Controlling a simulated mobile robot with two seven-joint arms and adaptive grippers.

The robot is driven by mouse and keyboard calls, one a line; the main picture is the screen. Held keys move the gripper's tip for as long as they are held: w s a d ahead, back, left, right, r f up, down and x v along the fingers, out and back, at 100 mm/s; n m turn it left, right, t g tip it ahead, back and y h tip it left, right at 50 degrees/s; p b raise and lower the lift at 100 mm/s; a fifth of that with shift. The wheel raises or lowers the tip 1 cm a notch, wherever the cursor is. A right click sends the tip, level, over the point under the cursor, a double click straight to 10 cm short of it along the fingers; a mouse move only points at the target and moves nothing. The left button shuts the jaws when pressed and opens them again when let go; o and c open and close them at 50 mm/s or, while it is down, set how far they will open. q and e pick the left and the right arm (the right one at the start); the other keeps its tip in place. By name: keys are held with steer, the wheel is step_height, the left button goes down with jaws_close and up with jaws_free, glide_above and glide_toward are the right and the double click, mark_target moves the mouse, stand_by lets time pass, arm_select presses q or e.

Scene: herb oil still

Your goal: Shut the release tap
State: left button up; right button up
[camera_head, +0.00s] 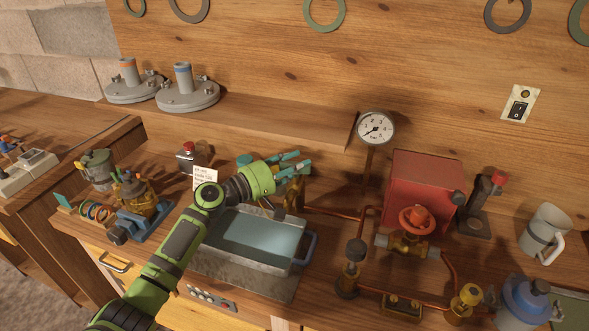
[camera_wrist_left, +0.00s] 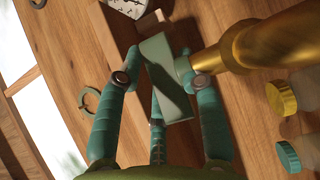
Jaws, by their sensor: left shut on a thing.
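The release tap shows in the left wrist view as a pale grey-green handle (camera_wrist_left: 168,82) beside a thick brass pipe (camera_wrist_left: 262,52). My left gripper (camera_wrist_left: 158,62) has its teal fingers shut around that handle. In the head view my left gripper (camera_head: 296,163) is behind the water tray, close above a brass body (camera_head: 296,192) that the hand partly covers. The handle itself is hidden there by the fingers, and I cannot tell how far it is turned. My right gripper is not in view.
A metal tray of water (camera_head: 258,238) stands in front of the gripper. A pressure gauge (camera_head: 376,128) is to its right, with copper piping, a red box (camera_head: 418,180) and a red-knobbed valve (camera_head: 417,220) beyond. A shelf (camera_head: 260,122) runs behind.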

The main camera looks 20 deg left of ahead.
arm_select(q)
steer(key=o, duration=0.9)
steer(key=shift+s, duration=0.1)
steer(key=v, duration=1.2)
